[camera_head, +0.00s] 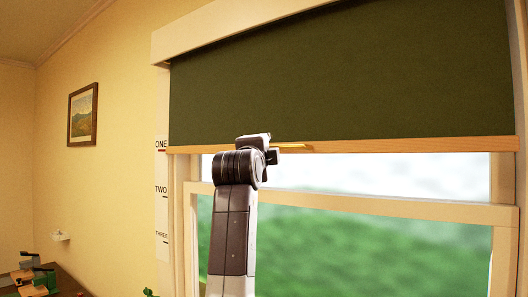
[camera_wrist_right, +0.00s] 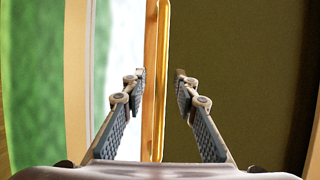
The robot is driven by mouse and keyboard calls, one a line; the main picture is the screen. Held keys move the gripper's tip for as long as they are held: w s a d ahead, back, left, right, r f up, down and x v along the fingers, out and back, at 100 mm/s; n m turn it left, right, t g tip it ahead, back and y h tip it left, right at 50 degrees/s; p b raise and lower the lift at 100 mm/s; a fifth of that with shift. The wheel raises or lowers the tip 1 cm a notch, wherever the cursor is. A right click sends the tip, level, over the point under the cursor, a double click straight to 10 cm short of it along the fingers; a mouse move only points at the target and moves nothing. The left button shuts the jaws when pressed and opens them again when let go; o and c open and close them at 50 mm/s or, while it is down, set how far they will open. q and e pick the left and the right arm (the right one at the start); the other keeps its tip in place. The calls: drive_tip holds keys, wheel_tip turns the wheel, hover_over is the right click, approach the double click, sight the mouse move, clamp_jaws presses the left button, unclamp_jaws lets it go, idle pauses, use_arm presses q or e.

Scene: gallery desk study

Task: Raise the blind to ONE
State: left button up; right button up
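The dark green blind (camera_head: 340,75) hangs over the upper window, with a pale wooden bottom rail (camera_head: 420,145). A brass handle (camera_head: 292,147) is on the rail; it also shows in the right wrist view (camera_wrist_right: 162,90). My right gripper (camera_head: 272,150) is at the rail by the handle. In the right wrist view its fingers (camera_wrist_right: 160,75) stand apart on either side of the handle, with gaps showing. My left gripper is not in view.
Lower marks TWO (camera_head: 161,190) and THREE (camera_head: 161,234) are on the strip left of the window. The window frame (camera_head: 350,203) stands behind my arm. A framed picture (camera_head: 83,115) hangs on the left wall. Small items (camera_head: 35,275) sit at lower left.

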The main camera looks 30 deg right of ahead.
drive_tip(key=v, duration=1.1)
drive_tip(key=shift+s+a, duration=0.15)
drive_tip(key=shift+s, duration=0.05)
